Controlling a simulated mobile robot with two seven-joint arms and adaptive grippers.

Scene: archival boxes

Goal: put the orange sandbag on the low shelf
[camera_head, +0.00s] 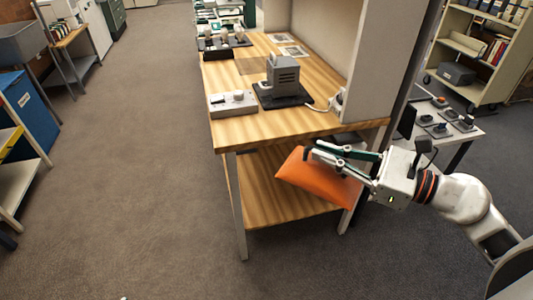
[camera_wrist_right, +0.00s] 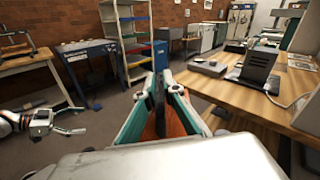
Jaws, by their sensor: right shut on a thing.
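The orange sandbag (camera_head: 320,184) hangs tilted at the front right of the wooden table. My right gripper (camera_head: 316,154) is shut on its upper edge. In the right wrist view the sandbag (camera_wrist_right: 176,122) shows between the fingers, partly hidden by them. The low shelf (camera_head: 262,188) is a wooden board under the tabletop. The sandbag overlaps its right part in the head view; I cannot tell whether they touch. My left gripper (camera_wrist_right: 68,122) shows in the right wrist view at the left, apart from everything, with its fingers spread and empty.
The tabletop (camera_head: 225,125) above the low shelf bears a grey device (camera_head: 283,75) and a control box (camera_head: 233,102). A table leg (camera_head: 237,205) stands at the shelf's front left corner. The shelf's left part looks bare. Carpet floor (camera_head: 150,180) is clear at left.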

